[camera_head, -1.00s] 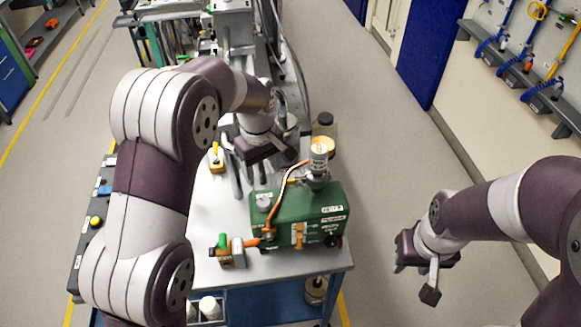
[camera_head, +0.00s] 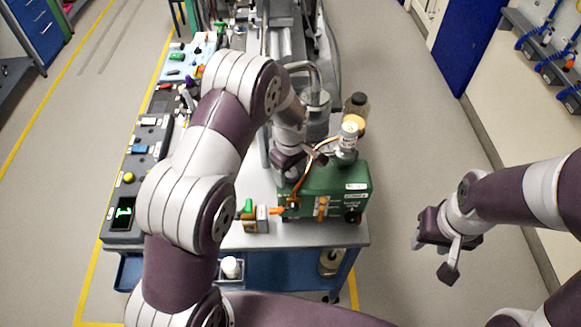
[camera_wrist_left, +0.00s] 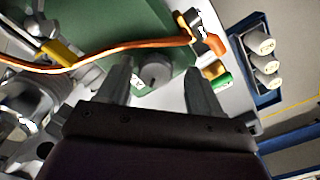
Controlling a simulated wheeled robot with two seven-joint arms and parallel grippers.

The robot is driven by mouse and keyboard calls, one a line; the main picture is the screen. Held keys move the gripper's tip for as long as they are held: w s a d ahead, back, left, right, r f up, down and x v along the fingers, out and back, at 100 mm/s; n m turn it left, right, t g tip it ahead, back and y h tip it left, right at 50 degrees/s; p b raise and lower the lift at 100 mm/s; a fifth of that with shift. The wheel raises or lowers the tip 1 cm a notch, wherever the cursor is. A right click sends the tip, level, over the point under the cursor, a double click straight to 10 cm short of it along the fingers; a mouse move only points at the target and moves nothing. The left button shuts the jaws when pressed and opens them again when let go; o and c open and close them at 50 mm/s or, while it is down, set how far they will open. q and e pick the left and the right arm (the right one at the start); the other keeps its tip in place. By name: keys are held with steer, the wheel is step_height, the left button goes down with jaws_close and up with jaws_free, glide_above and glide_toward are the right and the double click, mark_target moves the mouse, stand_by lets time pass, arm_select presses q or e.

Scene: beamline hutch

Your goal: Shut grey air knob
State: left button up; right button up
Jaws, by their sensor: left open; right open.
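The grey knob (camera_wrist_left: 155,75) sits on top of the green box (camera_head: 342,180). In the left wrist view it lies between the two fingers of my left gripper (camera_wrist_left: 159,68), with a gap on each side. In the head view my left gripper (camera_head: 300,166) is over the back left part of the green box and hides the knob. It is open and empty. Whether the fingertips are at the knob's height I cannot tell. My right gripper (camera_head: 433,258) is open and empty, over the floor right of the cart.
An orange hose (camera_wrist_left: 110,52) crosses the box close to the left fingertips. A clear-topped fitting (camera_head: 348,138) rises from the box's back. A small block with a green lever (camera_head: 254,217) stands left of the box. A brown bottle (camera_head: 356,105) stands behind it.

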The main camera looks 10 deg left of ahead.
arm_select(q)
steer(key=shift+w+d, duration=0.15)
steer(key=shift+w+d+f, duration=0.1)
steer(key=c, duration=1)
steer(key=shift+c, duration=0.2)
